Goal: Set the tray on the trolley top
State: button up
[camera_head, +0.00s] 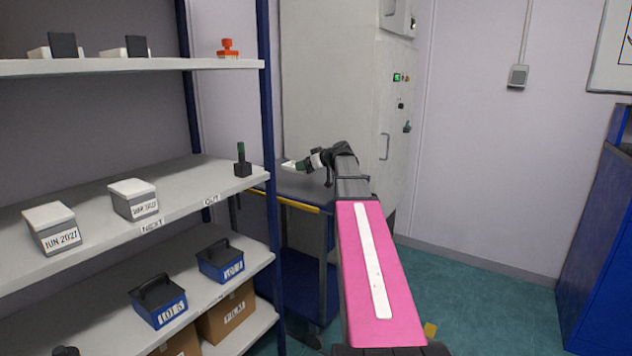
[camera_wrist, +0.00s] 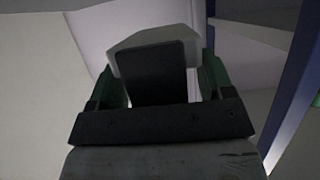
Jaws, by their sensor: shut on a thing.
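My gripper (camera_head: 300,162) is at the end of my arm, in the middle of the head view. Its green fingers (camera_wrist: 165,85) stand either side of a dark upright plate on a pale, light-grey piece. This held thing looks like the tray (camera_wrist: 155,42), and only part of it shows. In the head view, a small white bit of it (camera_head: 289,166) shows at the fingertips. The trolley (camera_head: 310,262) is blue with a grey top (camera_head: 295,187) and a yellow bar. The gripper appears over the top's far part; I cannot tell whether the tray touches it.
A shelf rack (camera_head: 228,183) with a blue post stands left of the trolley, holding lidded boxes, blue carriers and a dark block with a green stick (camera_head: 242,160). A tall pale cabinet (camera_head: 335,80) stands behind the trolley.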

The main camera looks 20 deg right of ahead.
send_over(324, 189)
notch_tip(324, 189, down, 5)
jog(key=shift+s+a+r, duration=0.1)
jog(key=shift+s+r, duration=0.05)
jog(key=shift+f, duration=2.05)
jog(key=shift+f, duration=0.1)
jog(key=o, duration=1)
jog(key=v, duration=1.2)
